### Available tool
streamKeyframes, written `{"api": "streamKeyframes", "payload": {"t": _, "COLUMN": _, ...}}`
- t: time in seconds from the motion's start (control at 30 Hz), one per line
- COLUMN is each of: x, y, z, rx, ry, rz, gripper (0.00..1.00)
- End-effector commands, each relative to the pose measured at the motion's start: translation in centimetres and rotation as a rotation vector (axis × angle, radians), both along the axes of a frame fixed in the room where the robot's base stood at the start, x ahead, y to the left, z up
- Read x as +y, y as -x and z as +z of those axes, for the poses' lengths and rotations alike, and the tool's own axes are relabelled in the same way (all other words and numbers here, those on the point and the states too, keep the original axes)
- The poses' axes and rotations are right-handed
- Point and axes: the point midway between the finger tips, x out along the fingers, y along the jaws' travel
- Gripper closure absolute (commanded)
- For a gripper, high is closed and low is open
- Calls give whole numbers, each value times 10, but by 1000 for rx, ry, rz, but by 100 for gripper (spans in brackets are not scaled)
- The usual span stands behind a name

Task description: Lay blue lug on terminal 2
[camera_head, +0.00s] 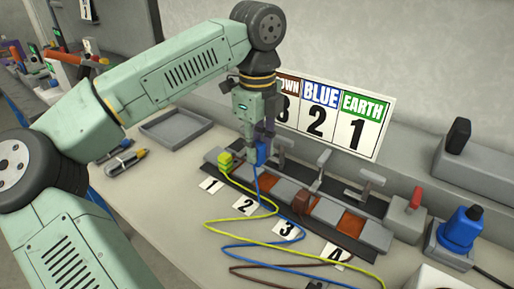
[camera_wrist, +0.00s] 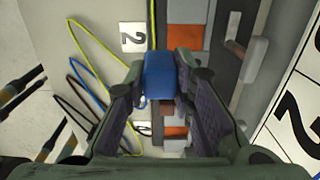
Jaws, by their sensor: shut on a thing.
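My gripper (camera_head: 258,138) is shut on the blue lug (camera_head: 262,153), which hangs above the terminal strip with its blue wire trailing down. In the wrist view the blue lug (camera_wrist: 158,78) sits between the fingertips (camera_wrist: 160,75). The number 2 label (camera_head: 245,205) lies in front of the strip; it also shows in the wrist view (camera_wrist: 132,38). Beside it in the wrist view is an orange-copper pad (camera_wrist: 185,38), uncovered and offset from the lug. The head view hides most of terminal 2 behind the lug and wire. Whether the lug touches anything beneath cannot be told.
A yellow-green lug (camera_head: 225,160) sits at terminal 1. Raised grey clamp levers (camera_head: 322,160) line the strip's back. The wall card (camera_head: 335,113) pairs brown 3, blue 2, earth 1. Loose wires cross the table in front. A grey tray (camera_head: 176,128) stands left.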

Motion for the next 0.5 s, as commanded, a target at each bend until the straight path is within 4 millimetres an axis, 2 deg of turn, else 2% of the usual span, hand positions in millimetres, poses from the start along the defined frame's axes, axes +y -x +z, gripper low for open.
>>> {"api": "streamKeyframes", "payload": {"t": 0.5, "x": 0, "y": -6, "z": -2, "rx": 1, "ry": -3, "rz": 1, "gripper": 99}}
